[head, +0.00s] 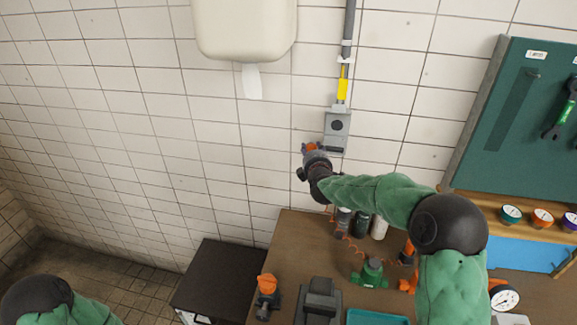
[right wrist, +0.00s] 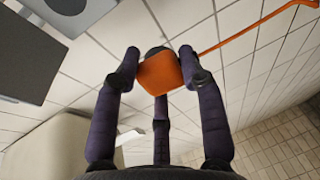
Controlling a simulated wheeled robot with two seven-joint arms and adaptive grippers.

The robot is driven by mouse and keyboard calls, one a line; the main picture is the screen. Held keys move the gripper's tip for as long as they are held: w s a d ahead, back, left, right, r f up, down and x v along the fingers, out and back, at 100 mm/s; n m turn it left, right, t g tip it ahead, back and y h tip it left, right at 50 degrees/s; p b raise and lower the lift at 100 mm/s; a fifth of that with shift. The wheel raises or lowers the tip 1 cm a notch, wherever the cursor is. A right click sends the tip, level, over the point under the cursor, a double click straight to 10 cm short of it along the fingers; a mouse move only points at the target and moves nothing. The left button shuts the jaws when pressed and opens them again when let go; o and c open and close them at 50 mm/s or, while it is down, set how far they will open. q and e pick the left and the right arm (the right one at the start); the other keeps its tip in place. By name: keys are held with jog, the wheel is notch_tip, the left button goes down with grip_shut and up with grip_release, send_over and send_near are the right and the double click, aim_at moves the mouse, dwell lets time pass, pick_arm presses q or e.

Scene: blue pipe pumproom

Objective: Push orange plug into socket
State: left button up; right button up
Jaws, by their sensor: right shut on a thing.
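My right gripper (head: 311,160) is shut on the orange plug (head: 312,147) in front of the tiled wall. In the right wrist view its three purple fingers (right wrist: 160,85) close around the plug (right wrist: 158,74), which has a dark end and an orange cord. The grey socket box (head: 337,123) with a dark round opening is on the wall, up and right of the plug in the head view. A lower grey part (head: 335,146) adjoins it. The plug is beside these boxes, apart from the round opening. My left gripper is out of view; only part of that arm shows.
A conduit (head: 349,30) runs down to the box. A cream dispenser (head: 245,28) hangs at upper left. Below is a brown workbench (head: 285,238) with bottles (head: 360,222), a green-based item (head: 371,272) and an orange-topped tool (head: 267,284). A tool board (head: 520,110) is right.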

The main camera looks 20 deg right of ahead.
aim_at(337, 125)
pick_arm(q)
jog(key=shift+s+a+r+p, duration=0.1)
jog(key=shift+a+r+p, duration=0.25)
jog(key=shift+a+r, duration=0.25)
pick_arm(e)
jog(key=s+d+r+m+h, duration=0.3)
jog(key=d+r+h, duration=0.1)
jog(key=d+h, duration=0.1)
jog(key=shift+s+d+r+m, duration=0.2)
jog(key=shift+d+r+m, duration=0.1)
jog(key=shift+d, duration=0.25)
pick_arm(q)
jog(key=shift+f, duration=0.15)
pick_arm(e)
jog(key=shift+w+d, duration=0.1)
jog(key=shift+w, duration=0.05)
pick_arm(q)
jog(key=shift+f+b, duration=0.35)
jog(key=shift+b, duration=0.05)
pick_arm(e)
jog(key=shift+x, duration=2.8)
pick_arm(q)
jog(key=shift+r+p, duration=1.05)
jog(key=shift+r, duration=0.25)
pick_arm(e)
jog(key=shift+w+d, duration=0.25)
jog(key=shift+w, duration=0.2)
jog(key=o, duration=1.2)
jog(key=shift+c, duration=0.2)
